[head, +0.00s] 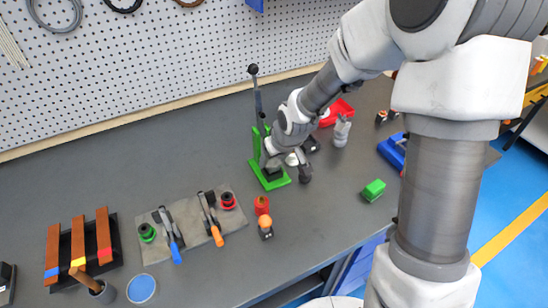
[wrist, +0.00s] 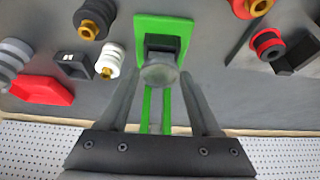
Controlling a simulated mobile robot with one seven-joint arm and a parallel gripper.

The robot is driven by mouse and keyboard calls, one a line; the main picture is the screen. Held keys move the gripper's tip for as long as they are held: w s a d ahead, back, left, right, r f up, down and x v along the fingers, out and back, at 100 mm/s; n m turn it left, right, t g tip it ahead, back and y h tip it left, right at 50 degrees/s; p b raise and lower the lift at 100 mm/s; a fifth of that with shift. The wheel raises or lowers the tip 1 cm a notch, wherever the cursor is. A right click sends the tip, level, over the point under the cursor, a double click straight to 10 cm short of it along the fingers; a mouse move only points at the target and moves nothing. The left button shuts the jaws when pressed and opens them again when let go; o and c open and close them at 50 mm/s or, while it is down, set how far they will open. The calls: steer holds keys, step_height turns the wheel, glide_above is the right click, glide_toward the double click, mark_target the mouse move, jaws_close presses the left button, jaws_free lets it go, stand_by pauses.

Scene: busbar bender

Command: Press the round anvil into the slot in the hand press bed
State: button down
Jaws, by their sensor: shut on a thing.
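The hand press is green, with its base (head: 270,182) on the bench and a dark lever (head: 258,95) standing up behind. In the wrist view its green base plate (wrist: 185,24) carries a dark bed (wrist: 165,42). My gripper (wrist: 158,78) is shut on a grey round piece, the round anvil (wrist: 160,71), which shows between the fingers in front of the bed. I cannot tell whether the anvil touches the bed, and the slot is hidden. In the head view my gripper (head: 289,169) is at the press's right side, and the anvil is not clearly visible.
Right of the press stand a white ribbed insulator (wrist: 108,62), a grey insulator (head: 341,130) and a red bin (head: 338,111). A green block (head: 374,189) lies to the front right. A grey mat (head: 188,215) with tools lies left. Behind is a pegboard wall (head: 160,50).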

steer(key=shift+f+b, duration=0.95)
steer(key=shift+f, duration=0.2)
jaws_free()
steer(key=p+v, duration=0.8)
steer(key=v, duration=0.9)
steer(key=shift+r, duration=0.25)
steer(key=shift+s, duration=0.1)
